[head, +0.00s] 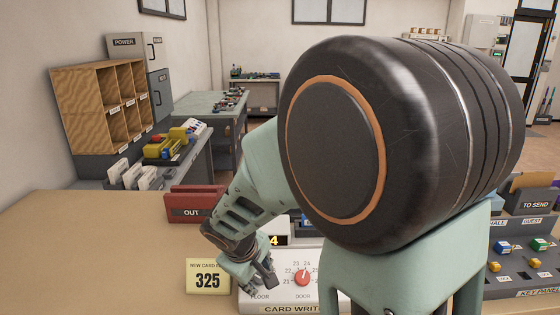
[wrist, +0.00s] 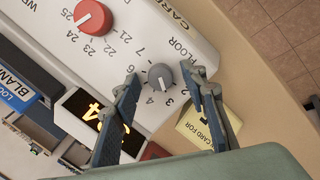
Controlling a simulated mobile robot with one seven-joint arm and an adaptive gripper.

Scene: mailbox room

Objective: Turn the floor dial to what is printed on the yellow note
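The yellow note (head: 208,278) stands at the front left of the card writer (head: 322,297) and reads "NEW CARD FOR 325". It also shows, partly hidden, in the wrist view (wrist: 205,128). The grey floor dial (wrist: 160,77) sits on the white panel beside the "FLOOR" label, with small numbers around it; its exact pointing is hard to read. In the head view my gripper hides it. My gripper (head: 263,285) is open, its fingertips (wrist: 161,76) on either side of the dial with visible gaps. The red door dial (head: 303,278) is beside it.
A dark display (wrist: 92,113) shows a lit 4, its other part hidden by a finger. A red OUT tray (head: 192,204) stands behind the note. A key panel (head: 522,260) is at the right. The counter left of the note is clear.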

